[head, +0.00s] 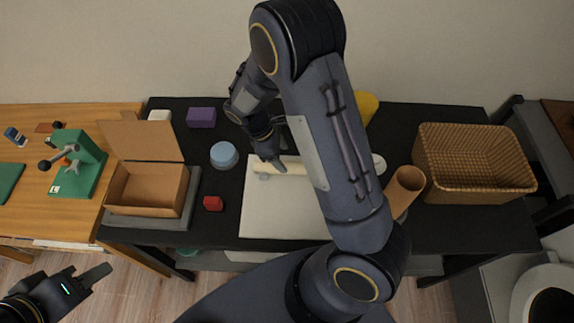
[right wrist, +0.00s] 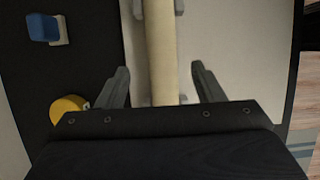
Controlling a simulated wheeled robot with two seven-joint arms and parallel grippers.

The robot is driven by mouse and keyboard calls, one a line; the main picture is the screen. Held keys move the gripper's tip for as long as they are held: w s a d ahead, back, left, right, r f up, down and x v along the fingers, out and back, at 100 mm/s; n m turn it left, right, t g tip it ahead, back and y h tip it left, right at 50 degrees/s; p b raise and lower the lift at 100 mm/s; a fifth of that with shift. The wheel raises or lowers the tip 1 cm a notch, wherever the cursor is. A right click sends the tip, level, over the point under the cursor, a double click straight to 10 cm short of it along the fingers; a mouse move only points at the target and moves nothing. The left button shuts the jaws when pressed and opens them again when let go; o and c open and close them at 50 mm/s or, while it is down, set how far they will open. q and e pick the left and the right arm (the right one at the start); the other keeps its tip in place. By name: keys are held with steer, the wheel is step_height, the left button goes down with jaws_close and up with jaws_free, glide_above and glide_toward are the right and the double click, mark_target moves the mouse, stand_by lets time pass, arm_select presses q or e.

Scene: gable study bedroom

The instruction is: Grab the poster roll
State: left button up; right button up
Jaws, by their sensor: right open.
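The poster roll (head: 293,166) is a cream cylinder lying across a white board on the black table. My right arm hides part of it in the head view. In the right wrist view the roll (right wrist: 161,35) runs lengthwise between the fingers of my right gripper (right wrist: 160,80). That gripper (head: 274,158) is open, one finger on each side of the roll, with a visible gap on both sides. My left gripper (head: 88,280) is at the lower left, away from the table, with nothing visible in it; its opening is unclear.
The white board (head: 262,215) lies under the roll. Left of it are a red block (head: 213,203), a blue round container (head: 224,155) and an open cardboard box (head: 147,190). A brown tube (head: 404,185) and a wicker basket (head: 462,165) stand to the right.

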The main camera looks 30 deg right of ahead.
mark_target(286, 164)
steer(key=x, duration=0.3)
steer(key=p+x, duration=0.1)
steer(key=x, duration=0.1)
steer(key=shift+a+f, duration=0.1)
steer(key=shift+a, duration=0.15)
steer(key=c, duration=1.1)
